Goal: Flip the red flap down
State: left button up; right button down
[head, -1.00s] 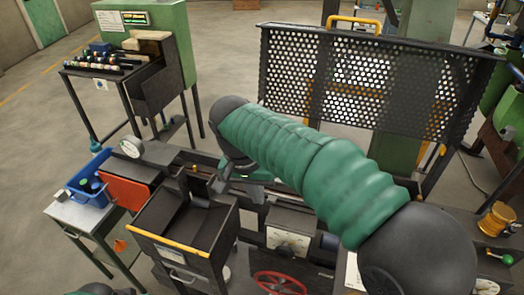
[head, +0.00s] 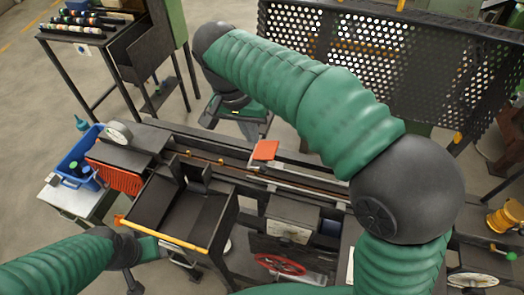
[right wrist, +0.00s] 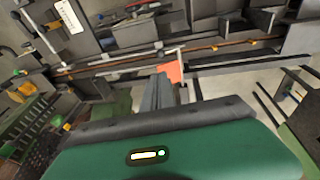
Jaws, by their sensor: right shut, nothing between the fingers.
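The small red-orange flap (head: 265,150) stands at the back rail of the machine bench, and its exact tilt is hard to tell. It also shows in the right wrist view (right wrist: 175,72), just beyond my right fingertips. My right gripper (head: 257,133) is shut and empty, pointing down close behind the flap; whether it touches the flap I cannot tell. Its grey fingers (right wrist: 168,88) show side by side in the right wrist view. My left gripper (head: 172,250) is low at the left by the front of the dark hopper, its fingers too small to read.
The dark hopper (head: 170,236) with an orange front edge stands left of centre. A ribbed red panel (head: 115,178), a blue bin (head: 78,160) and a gauge (head: 118,133) are at left. A perforated guard (head: 430,75) rises behind. A red handwheel (head: 280,264) is at the front.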

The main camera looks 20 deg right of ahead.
jog(key=p, duration=0.1)
send_near(263, 166)
jog(key=p+x, duration=0.2)
jog(key=x, duration=0.3)
jog(key=shift+s+d+f, duration=0.1)
jog(key=shift+f, duration=0.3)
jog(key=shift+w+f, duration=0.2)
jog(key=shift+f, duration=0.45)
pick_arm(q)
jog(key=r, duration=0.3)
jog(key=shift+a+r, duration=0.1)
jog(key=shift+a, duration=0.3)
jog(key=shift+s+d, duration=0.1)
jog(key=shift+d, duration=0.05)
pick_arm(e)
jog(key=shift+s, duration=0.1)
pick_arm(q)
jog(key=shift+d, duration=0.1)
pick_arm(e)
jog(key=shift+d, duration=0.15)
